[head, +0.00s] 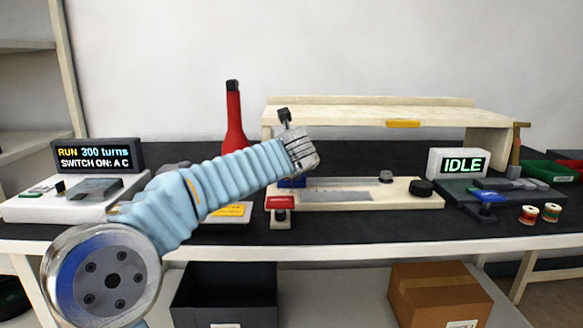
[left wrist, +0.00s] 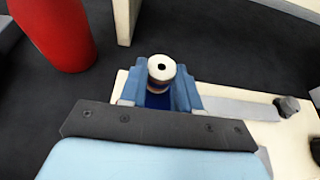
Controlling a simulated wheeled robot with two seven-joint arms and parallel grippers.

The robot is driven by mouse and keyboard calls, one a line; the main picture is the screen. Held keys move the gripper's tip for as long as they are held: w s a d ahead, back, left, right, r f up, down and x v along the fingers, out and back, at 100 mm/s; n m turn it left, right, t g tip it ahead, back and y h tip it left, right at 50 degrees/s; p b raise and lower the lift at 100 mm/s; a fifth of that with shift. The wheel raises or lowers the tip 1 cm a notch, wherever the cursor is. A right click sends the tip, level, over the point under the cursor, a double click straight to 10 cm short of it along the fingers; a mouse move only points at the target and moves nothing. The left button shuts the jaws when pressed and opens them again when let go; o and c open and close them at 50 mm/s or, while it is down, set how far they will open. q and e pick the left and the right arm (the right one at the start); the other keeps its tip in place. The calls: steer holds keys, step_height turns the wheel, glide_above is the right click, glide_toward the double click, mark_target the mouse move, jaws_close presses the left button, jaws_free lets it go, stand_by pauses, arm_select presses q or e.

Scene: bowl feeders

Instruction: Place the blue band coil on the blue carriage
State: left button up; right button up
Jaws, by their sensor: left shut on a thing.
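The blue band coil (left wrist: 161,69), a spool with a pale round flange and a dark hole in its middle, stands between the fingers of my left gripper in the left wrist view. The left gripper (head: 296,172) is shut on it, above the left part of the wooden board in the head view. The blue carriage (head: 290,183) shows just below the gripper on that board, and as dark blue (left wrist: 157,99) under the coil in the wrist view. The coil's underside is hidden, so I cannot tell whether it touches the carriage. My right gripper is not in view.
The wooden board (head: 411,195) carries a black knob and a red block (head: 280,203). A red bottle (head: 234,124) stands behind my left arm. A wooden shelf (head: 360,114) spans behind the board. Two coils (head: 528,215) stand at right near the IDLE display (head: 459,163).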

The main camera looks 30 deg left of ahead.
arm_select(q)
steer(key=shift+f, duration=0.35)
steer(key=shift+f, duration=0.15)
steer(key=o, duration=1)
steer(key=shift+r, duration=0.25)
steer(key=shift+s+d+r, duration=0.15)
steer(key=shift+s+r, duration=0.05)
steer(key=v, duration=1.1)
steer(key=shift+s+d, duration=0.1)
steer(key=shift+s, duration=0.15)
